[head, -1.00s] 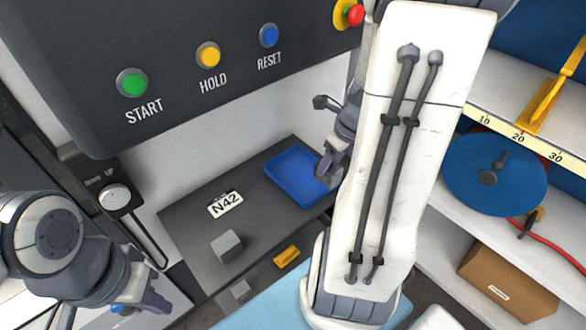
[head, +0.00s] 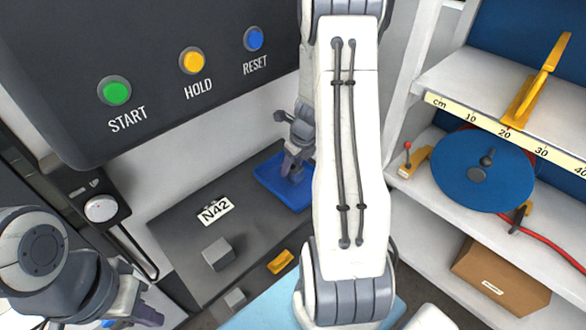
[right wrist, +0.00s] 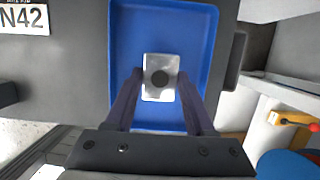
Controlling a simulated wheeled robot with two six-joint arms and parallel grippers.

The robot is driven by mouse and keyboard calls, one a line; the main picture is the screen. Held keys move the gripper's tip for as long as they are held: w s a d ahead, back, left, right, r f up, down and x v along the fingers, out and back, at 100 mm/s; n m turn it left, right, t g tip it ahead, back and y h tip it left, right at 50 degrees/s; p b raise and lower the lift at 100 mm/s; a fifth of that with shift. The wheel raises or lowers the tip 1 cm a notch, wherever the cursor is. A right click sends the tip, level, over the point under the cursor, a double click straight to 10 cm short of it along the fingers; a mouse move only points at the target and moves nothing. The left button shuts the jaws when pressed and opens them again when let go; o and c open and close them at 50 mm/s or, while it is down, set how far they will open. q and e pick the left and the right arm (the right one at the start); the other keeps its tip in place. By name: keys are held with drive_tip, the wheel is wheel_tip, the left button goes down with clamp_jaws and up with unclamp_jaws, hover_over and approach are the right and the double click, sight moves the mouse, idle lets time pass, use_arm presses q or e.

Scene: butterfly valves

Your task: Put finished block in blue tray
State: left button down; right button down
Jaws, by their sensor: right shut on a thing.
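My right gripper (head: 292,170) is over the blue tray (head: 270,190) in the head view, hiding part of it. In the right wrist view my right gripper (right wrist: 160,78) is shut on a light grey block (right wrist: 151,94) with a dark round spot on top. The block is seen against the floor of the blue tray (right wrist: 196,40); whether it touches the floor I cannot tell. My left gripper (head: 135,312) is at the lower left of the head view, away from the tray; its opening is unclear.
A grey block (head: 218,254) and an N42 plate (head: 215,210) lie on the dark bench left of the tray. A yellow piece (head: 281,261) is at its front edge. The button panel (head: 170,80) overhangs behind. Shelves with a blue reel (head: 460,180) stand at right.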

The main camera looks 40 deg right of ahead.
drive_tip(key=shift+f, duration=0.45)
drive_tip(key=shift+f, duration=0.1)
drive_tip(key=shift+c, duration=1.3)
unclamp_jaws()
drive_tip(key=shift+f, duration=0.1)
drive_tip(key=p+v, duration=0.3)
drive_tip(key=v, duration=0.9)
